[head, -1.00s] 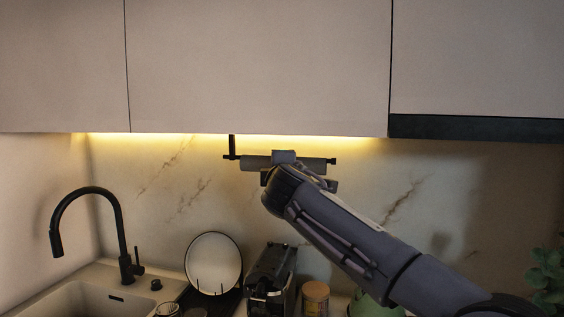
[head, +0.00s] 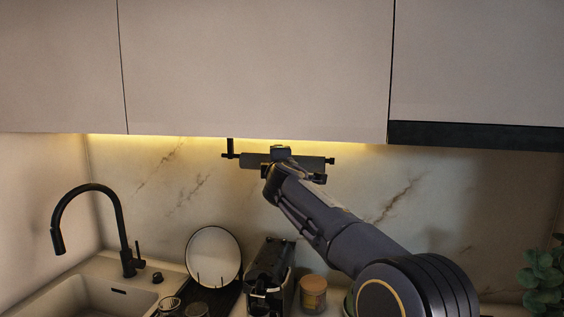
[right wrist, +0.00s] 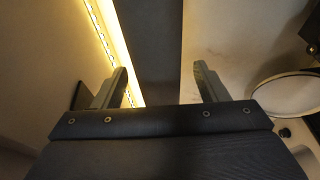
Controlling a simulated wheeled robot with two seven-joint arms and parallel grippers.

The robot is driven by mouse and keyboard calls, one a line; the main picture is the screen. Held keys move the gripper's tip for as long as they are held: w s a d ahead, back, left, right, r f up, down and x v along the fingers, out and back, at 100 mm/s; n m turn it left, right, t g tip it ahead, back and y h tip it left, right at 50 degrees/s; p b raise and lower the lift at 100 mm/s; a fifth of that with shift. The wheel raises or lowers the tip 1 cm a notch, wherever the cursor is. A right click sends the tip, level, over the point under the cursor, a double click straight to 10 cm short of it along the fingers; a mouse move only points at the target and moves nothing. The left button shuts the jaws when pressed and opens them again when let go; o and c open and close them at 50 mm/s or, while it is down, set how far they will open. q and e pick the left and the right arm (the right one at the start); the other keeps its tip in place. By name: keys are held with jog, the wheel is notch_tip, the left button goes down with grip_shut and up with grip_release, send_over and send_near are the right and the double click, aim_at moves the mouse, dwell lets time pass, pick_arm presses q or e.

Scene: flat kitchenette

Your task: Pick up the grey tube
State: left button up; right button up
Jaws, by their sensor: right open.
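The grey tube (head: 310,162) lies level on a black holder (head: 230,150) under the wall cabinet, in front of the marble backsplash. In the right wrist view the tube (right wrist: 155,45) is a broad dark grey band running up between the fingers. My right gripper (right wrist: 161,70) is open, with one finger on each side of this band. In the head view my right gripper (head: 284,158) overlaps the tube's middle and hides part of it. I cannot tell whether the fingers touch it. My left gripper is not in view.
The cabinet (head: 255,65) is close above, with a lit strip (right wrist: 103,40) beneath it. Below are a black faucet (head: 124,225), a round plate (head: 213,257), a black appliance (head: 268,275) and a lidded jar (head: 313,293). A plant (head: 543,275) stands at the right.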

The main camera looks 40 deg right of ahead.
jog(key=c, duration=1.1)
jog(key=shift+o, duration=0.2)
jog(key=shift+r, duration=0.2)
